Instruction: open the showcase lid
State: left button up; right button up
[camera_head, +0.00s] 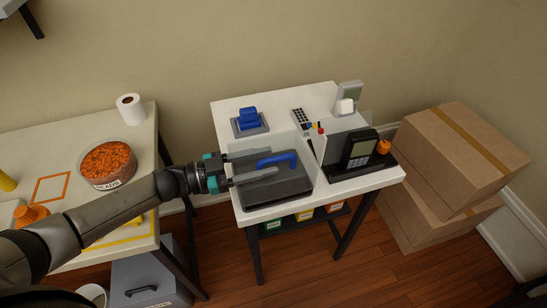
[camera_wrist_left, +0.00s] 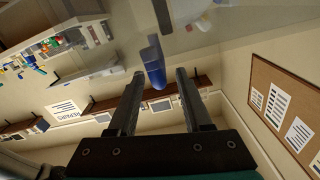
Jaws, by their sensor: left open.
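The showcase (camera_head: 292,193) is a low, dark grey case on the white table, with its lid down as far as I can tell. A blue bar handle (camera_head: 285,157) stands on the lid. My left gripper (camera_head: 264,164) reaches in from the left, level over the lid, with its open fingers pointing at the handle. In the left wrist view, the blue handle (camera_wrist_left: 154,62) shows between and just beyond the tips of the left gripper (camera_wrist_left: 160,74). Contact with the handle cannot be made out. My right gripper is not in view.
A blue object on a grey base (camera_head: 249,122) stands behind the showcase. A black stand with a handheld (camera_head: 360,150) and an orange knob is at the right. Cardboard boxes (camera_head: 455,155) are further right. A bead bowl (camera_head: 107,165) sits on the left table.

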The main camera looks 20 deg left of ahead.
pick_arm(q)
jog(key=shift+x, duration=1.4)
jog(key=shift+c, duration=0.3)
grip_shut()
